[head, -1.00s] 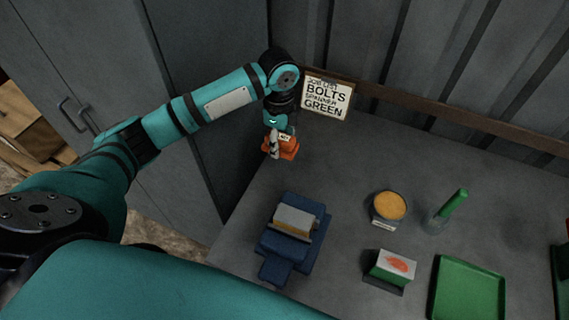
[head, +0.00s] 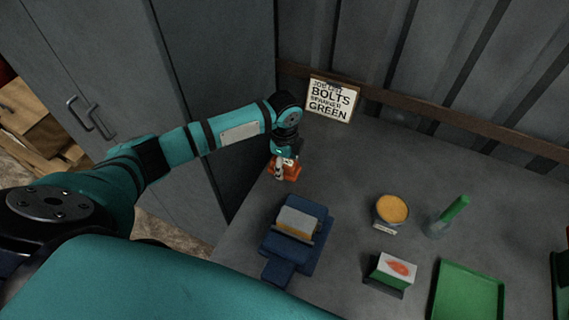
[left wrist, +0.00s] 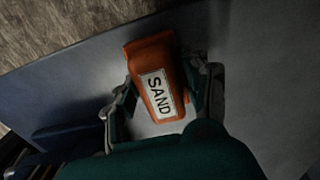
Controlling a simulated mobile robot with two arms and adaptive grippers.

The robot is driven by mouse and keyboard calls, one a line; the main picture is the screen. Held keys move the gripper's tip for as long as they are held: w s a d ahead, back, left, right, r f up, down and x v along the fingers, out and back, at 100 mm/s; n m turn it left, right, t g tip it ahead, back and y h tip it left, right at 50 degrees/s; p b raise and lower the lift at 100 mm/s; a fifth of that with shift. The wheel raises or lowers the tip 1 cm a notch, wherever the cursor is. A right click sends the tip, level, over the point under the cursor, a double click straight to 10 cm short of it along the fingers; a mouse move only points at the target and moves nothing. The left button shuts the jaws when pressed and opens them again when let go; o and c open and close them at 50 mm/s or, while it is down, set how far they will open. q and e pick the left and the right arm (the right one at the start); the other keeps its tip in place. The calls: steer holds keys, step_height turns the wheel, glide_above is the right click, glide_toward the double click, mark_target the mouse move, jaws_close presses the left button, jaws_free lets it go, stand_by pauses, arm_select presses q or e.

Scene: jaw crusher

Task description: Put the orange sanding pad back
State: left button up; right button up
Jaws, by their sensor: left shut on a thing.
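The orange sanding pad (head: 290,169) has a white label and is in my left gripper (head: 284,170), near the back left edge of the bench. The gripper is shut on the pad. Whether the pad touches the bench top is hard to tell. My right gripper is not in view.
A blue vise-like block (head: 283,262) stands in front of the pad. To the right are a tin of yellow-orange material (head: 391,210), a green-handled item in a clear cup (head: 450,217), a green-and-white box (head: 396,268) and a green tray (head: 468,293). A sign (head: 331,99) leans at the back.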

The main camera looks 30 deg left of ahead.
arm_select(q)
steer(key=o, duration=1.1)
steer(key=shift+f, duration=0.1)
step_height(320, 180, up, 12)
steer(key=b, duration=0.1)
steer(key=shift+r, duration=0.2)
